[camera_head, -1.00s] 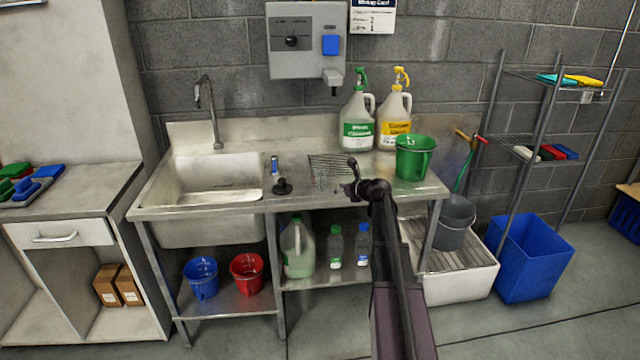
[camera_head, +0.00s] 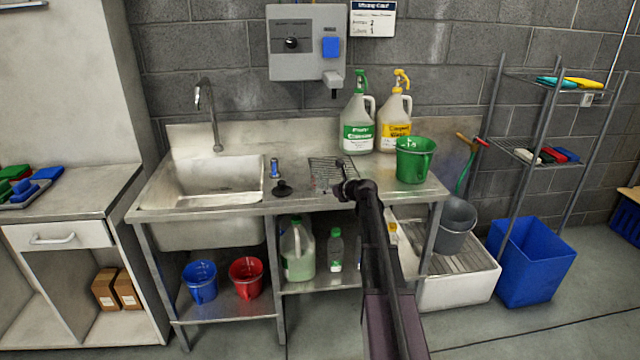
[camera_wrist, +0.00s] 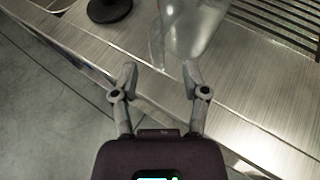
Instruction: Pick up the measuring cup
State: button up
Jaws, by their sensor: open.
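The measuring cup (camera_wrist: 192,28) is clear and see-through. In the wrist view it stands on the steel counter (camera_wrist: 255,95) at the top, just beyond the fingertips and a little to their right. In the head view the cup (camera_head: 325,178) is faint, in front of the wire rack and partly hidden by my gripper. My gripper (camera_wrist: 160,75) is open and empty, at the counter's front edge, with its fingers pointing toward the cup. It also shows in the head view (camera_head: 343,175), where its fingers are too small to read.
A black stopper (camera_head: 282,188) stands left of the cup, and a wire rack (camera_head: 328,166) lies behind it. A green bucket (camera_head: 415,160) is to the right. Two spray jugs stand at the back. The sink (camera_head: 215,185) is at left.

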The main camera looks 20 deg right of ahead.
jog(key=shift+b+x, duration=0.4)
jog(key=shift+x, duration=1.1)
jog(key=shift+s, duration=0.1)
grip_shut()
